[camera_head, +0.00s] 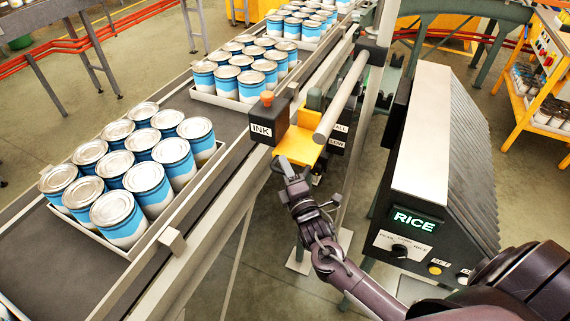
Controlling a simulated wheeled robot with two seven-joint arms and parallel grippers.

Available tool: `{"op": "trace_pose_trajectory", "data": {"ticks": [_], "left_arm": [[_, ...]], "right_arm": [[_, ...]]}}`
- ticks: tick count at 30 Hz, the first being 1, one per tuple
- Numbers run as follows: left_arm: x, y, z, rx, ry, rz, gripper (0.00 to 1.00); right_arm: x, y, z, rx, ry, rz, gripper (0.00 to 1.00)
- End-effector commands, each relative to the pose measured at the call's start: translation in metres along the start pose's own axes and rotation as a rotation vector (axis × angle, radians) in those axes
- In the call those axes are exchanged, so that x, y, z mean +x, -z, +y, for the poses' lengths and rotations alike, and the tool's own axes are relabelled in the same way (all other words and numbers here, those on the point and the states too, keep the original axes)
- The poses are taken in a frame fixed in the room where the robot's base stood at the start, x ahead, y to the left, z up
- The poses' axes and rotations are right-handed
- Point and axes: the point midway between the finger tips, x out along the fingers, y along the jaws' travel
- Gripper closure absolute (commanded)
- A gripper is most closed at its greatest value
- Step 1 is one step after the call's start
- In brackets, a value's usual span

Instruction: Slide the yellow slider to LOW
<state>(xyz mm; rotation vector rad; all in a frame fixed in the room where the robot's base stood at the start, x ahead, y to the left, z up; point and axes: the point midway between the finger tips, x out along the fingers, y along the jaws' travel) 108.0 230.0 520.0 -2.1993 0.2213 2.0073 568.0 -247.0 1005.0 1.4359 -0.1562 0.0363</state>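The yellow slider (298,148) is a flat yellow plate with a raised block, beside the conveyor rail. A grey cylindrical bar passes over its right side. The slider lies nearer the LOW label. My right gripper (282,166) is just below the slider's front edge, fingers pointing up at it. I cannot tell whether it touches the slider or how far its fingers are apart. My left gripper is out of view.
A black INK box (268,120) with an orange knob stands just left of the slider. Trays of blue and white cans (146,180) sit on the conveyor (60,270). A control cabinet showing RICE (412,221) stands right of my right forearm.

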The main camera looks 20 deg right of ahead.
Motion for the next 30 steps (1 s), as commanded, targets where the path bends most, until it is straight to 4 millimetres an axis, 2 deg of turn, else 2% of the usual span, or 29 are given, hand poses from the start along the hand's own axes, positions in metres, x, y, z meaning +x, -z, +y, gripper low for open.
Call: {"op": "trace_pose_trajectory", "data": {"ticks": [3, 11, 18, 20, 27, 30], "left_arm": [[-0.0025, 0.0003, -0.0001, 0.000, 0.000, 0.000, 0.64], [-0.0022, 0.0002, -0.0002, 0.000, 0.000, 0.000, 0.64], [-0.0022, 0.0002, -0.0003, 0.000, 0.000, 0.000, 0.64], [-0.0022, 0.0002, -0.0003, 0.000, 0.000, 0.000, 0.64], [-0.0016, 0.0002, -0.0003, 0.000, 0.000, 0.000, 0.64], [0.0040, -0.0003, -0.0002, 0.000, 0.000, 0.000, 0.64]], "right_arm": [[0.0075, -0.0004, 0.0004, 0.000, 0.000, -0.001, 0.64], [0.0088, -0.0003, -0.0003, 0.001, 0.001, 0.000, 0.64], [0.0086, -0.0002, -0.0003, 0.001, 0.000, 0.000, 0.94], [0.0086, -0.0002, -0.0001, 0.001, 0.000, 0.000, 1.00], [0.0086, 0.0001, -0.0003, 0.002, -0.002, 0.000, 1.00], [0.0078, 0.0014, -0.0074, 0.002, -0.001, 0.001, 1.00]]}}
